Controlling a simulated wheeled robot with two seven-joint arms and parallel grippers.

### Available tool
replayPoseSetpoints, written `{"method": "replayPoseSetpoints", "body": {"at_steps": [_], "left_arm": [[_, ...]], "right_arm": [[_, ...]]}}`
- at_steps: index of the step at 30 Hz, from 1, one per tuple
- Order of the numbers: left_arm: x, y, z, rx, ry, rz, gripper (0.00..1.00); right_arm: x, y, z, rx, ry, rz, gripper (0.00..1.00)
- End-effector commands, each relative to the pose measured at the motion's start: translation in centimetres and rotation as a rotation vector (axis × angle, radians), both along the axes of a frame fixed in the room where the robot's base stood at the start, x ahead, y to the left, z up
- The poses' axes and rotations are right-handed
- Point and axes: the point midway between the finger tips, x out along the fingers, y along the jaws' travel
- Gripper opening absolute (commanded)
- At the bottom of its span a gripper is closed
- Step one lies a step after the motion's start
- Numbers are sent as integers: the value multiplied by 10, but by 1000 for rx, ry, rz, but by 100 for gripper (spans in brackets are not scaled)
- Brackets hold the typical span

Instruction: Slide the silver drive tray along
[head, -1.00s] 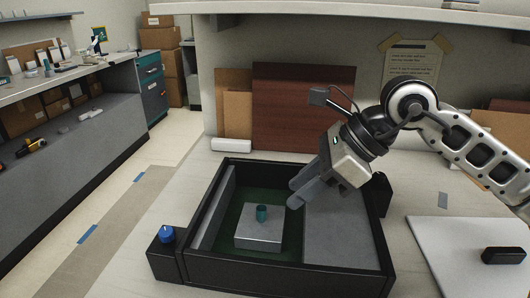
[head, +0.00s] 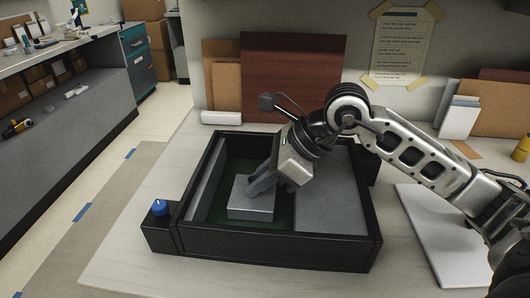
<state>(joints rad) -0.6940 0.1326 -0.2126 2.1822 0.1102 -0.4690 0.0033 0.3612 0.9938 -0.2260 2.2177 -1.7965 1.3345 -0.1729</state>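The silver drive tray (head: 250,209) is a flat silver block on the green floor of a black-walled box (head: 275,250), left of a grey panel. My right gripper (head: 258,187) reaches down from the right with its fingers at the top of the tray. The small teal peg on the tray is hidden behind the fingers. I cannot tell whether the fingers are closed on the peg. My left gripper is not in view.
A blue knob (head: 160,207) sits on a black block at the box's left side. A white board (head: 448,240) lies on the bench to the right. Brown panels (head: 290,80) lean against the back wall.

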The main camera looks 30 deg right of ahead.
Motion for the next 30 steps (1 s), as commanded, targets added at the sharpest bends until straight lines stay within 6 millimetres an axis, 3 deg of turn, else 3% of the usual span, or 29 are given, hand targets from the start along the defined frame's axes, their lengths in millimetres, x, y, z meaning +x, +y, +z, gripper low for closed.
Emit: {"method": "replayPoseSetpoints", "body": {"at_steps": [30], "left_arm": [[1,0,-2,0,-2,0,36]], "right_arm": [[50,-40,-6,-9,15,0,0]]}}
